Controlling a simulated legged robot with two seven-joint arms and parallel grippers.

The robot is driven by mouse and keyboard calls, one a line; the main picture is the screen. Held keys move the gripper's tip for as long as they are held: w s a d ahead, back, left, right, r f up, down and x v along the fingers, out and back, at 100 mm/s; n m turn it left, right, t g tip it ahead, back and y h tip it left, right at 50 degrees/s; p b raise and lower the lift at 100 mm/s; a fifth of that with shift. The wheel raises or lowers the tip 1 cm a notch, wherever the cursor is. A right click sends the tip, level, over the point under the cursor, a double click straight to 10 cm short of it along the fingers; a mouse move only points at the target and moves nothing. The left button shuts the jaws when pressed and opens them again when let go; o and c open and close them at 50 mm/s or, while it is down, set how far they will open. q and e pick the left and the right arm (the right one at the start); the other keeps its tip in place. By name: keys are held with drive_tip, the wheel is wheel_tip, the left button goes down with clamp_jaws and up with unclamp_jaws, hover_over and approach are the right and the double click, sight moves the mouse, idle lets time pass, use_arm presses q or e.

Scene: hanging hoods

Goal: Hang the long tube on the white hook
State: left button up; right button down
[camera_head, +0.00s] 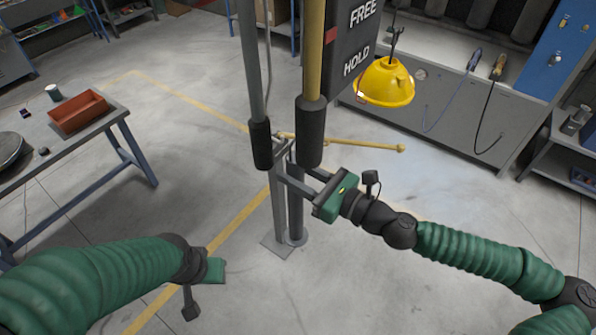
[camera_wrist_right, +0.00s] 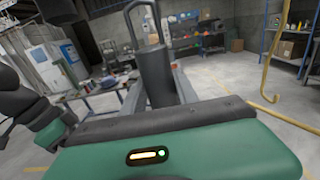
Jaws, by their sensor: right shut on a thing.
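My right gripper (camera_head: 296,172) is shut on a dark grey long tube (camera_head: 296,210), which hangs upright below the fingers beside a lighter grey post (camera_head: 279,215). In the right wrist view the tube (camera_wrist_right: 157,75) stands between the fingers, with a thin loop (camera_wrist_right: 143,22) at its top. Its top is partly hidden in the head view by black grips. I cannot make out a white hook in either view. My left gripper (camera_head: 213,270) is at the lower left, away from the tube; its fingers do not show.
A grey pole with a black grip (camera_head: 261,145) and a yellow pole with a black grip (camera_head: 311,130) hang close above the right gripper. A yellow bar (camera_head: 355,144) reaches right behind them. A yellow hood (camera_head: 385,82) hangs near the bench. A table with a red bin (camera_head: 78,112) stands left.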

drive_tip(key=shift+d+r, duration=0.15)
drive_tip(key=shift+d, duration=0.05)
drive_tip(key=shift+x, duration=1.35)
drive_tip(key=shift+d+r+p, duration=0.15)
drive_tip(key=shift+d+p, duration=0.05)
drive_tip(key=shift+p, duration=0.25)
drive_tip(key=x, duration=0.3)
drive_tip(key=shift+a, duration=0.1)
drive_tip(key=shift+f+b, duration=0.65)
drive_tip(key=shift+f, duration=0.55)
idle(0.5)
